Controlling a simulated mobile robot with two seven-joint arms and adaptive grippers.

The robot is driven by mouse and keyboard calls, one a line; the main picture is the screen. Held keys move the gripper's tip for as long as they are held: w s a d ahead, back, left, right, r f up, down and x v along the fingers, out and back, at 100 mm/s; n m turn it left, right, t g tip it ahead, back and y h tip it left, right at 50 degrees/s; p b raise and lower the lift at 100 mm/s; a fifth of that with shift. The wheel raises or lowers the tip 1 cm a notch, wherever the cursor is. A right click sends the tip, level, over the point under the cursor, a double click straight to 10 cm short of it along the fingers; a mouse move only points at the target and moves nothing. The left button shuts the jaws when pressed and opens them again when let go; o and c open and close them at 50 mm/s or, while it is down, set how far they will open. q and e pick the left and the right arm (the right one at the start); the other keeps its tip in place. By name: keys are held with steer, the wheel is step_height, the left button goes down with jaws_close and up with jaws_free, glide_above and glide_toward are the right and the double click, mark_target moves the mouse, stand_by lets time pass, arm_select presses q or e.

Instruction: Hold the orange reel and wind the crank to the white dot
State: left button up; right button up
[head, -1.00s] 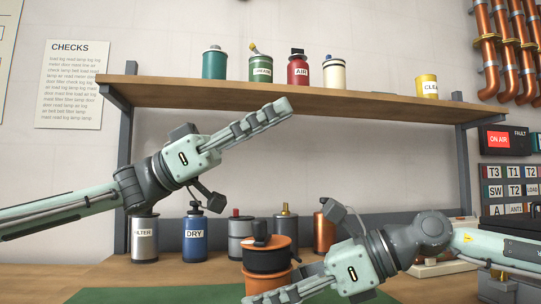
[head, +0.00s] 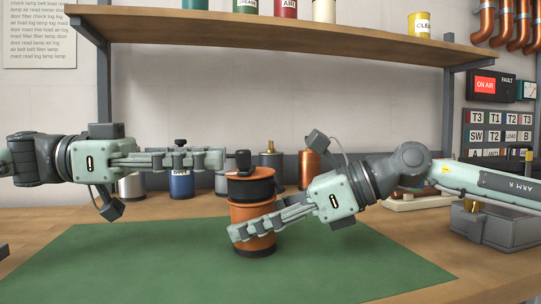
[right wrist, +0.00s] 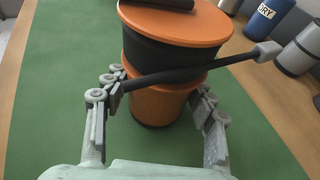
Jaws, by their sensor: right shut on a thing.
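The orange reel (head: 250,211) stands upright on the green mat, with a black band below its orange top. Its black crank knob (head: 243,160) sticks up from the top. My right gripper (head: 236,233) is shut on the reel's lower orange body; the right wrist view shows a finger on each side of the reel (right wrist: 158,107). My left gripper (head: 221,159) points right, its tips just left of the knob; I cannot tell whether they touch or how far apart they are. I see no white dot.
The green mat (head: 120,265) is clear around the reel. Canisters, including a blue one (head: 181,184) and a copper one (head: 309,171), stand behind. A shelf (head: 270,33) hangs above. A grey metal box (head: 495,228) sits at right. A dark bar (right wrist: 190,72) crosses before the reel.

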mark_target(246, 161)
arm_select(q)
steer(key=d, duration=0.9)
steer(key=shift+w, duration=0.25)
steer(key=shift+c, duration=0.6)
jaws_close()
